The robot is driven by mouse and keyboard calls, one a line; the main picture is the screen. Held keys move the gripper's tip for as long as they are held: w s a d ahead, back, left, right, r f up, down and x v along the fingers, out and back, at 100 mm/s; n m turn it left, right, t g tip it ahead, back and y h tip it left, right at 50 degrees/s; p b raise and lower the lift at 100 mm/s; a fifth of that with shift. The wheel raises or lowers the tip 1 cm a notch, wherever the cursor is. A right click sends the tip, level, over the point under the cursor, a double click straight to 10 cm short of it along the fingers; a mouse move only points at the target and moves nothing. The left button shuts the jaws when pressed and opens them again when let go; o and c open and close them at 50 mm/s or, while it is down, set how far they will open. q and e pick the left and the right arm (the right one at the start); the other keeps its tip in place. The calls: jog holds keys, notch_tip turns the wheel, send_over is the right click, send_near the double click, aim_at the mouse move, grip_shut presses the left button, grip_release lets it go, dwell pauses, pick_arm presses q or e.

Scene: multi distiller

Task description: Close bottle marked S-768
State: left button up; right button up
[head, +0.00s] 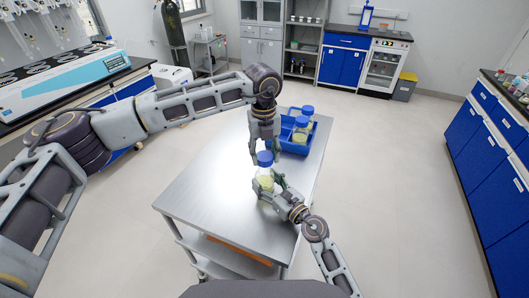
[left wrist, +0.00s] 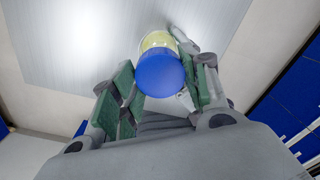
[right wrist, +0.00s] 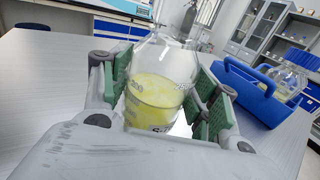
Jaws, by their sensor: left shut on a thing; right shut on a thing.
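A clear bottle (head: 265,180) with yellow liquid stands upright over the steel table. My right gripper (head: 269,185) is shut on its body. In the right wrist view the bottle (right wrist: 155,97) sits between the green finger pads, and its label is cut off after an "S". A blue cap (head: 265,158) is at the top of the bottle. My left gripper (head: 265,153) comes from above and is shut on the cap. In the left wrist view the cap (left wrist: 160,74) is between the pads, in line with the bottle. I cannot tell whether the cap is seated.
A blue carrier (head: 293,147) with blue-capped bottles (head: 301,124) stands just behind on the steel table (head: 205,187). The table's left and front parts are clear. Blue cabinets (head: 490,150) stand to the right, and a bench with a light-blue machine (head: 70,75) to the left.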

pick_arm(q)
jog(key=shift+f, duration=0.8)
jog(key=shift+f, duration=0.55)
dwell(0.7)
